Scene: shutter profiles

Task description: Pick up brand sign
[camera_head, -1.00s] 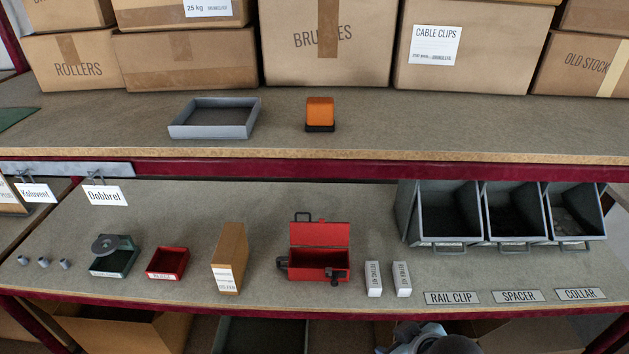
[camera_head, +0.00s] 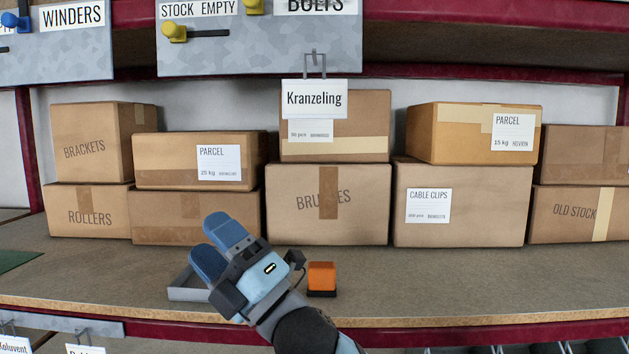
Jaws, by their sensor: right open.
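A white brand sign reading "Kranzeling" (camera_head: 314,99) hangs upright from a grey clip (camera_head: 316,64) in front of the stacked boxes. Two more brand signs hang at the lower left: "Koluvent" (camera_head: 14,345) and another (camera_head: 85,349), both cut off by the bottom edge. My right gripper (camera_head: 215,246), with blue fingers, is open and empty over the upper shelf. It is below and left of the Kranzeling sign, apart from it, and hides part of the grey tray. My left gripper is not in view.
Cardboard boxes (camera_head: 328,205) line the back of the shelf (camera_head: 450,284). A grey tray (camera_head: 185,290) and an orange block (camera_head: 321,277) stand near the gripper. Grey panels with yellow (camera_head: 174,31) and blue handles hang above. The shelf's right front is clear.

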